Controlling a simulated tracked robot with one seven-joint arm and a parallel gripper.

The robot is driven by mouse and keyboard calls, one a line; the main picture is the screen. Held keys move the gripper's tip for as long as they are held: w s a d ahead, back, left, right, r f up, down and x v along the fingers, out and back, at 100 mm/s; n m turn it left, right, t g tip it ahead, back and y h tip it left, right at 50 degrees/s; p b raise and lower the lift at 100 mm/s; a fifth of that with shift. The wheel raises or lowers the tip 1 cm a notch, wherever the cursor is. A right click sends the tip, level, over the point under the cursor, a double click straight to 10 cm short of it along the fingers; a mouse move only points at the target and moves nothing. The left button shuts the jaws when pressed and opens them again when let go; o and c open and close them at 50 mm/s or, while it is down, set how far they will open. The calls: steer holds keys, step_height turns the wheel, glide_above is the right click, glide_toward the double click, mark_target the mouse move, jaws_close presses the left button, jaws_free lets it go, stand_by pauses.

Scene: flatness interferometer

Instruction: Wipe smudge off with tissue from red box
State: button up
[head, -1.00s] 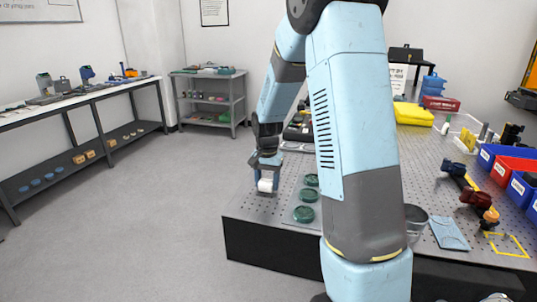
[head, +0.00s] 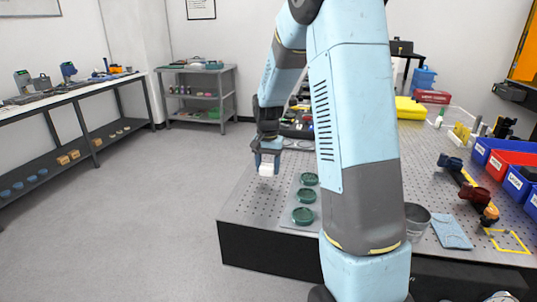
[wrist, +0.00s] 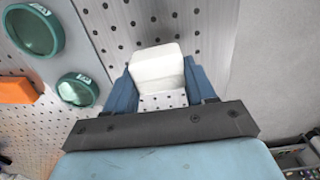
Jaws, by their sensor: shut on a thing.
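My gripper (head: 267,163) is shut on a white folded tissue (wrist: 157,68), which sits between the blue fingertips in the wrist view. The tissue also shows under the gripper in the head view (head: 267,170). I hold it above the perforated table near its left edge, left of the green round dishes. The dishes stand in a row: far (head: 308,179), middle (head: 306,195) and near (head: 302,216). A red box (head: 432,97) stands at the table's back. No smudge can be made out.
A metal cup (head: 416,220) and a blue cloth (head: 451,231) lie right of my arm. Blue and red bins (head: 510,166) line the right side. A yellow case (head: 410,108) stands at the back. The floor left of the table is clear.

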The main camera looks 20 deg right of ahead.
mark_target(267, 164)
step_height(267, 164, up, 3)
steer(key=shift+a+f, duration=0.15)
steer(key=shift+f, duration=0.05)
steer(key=shift+r, duration=1)
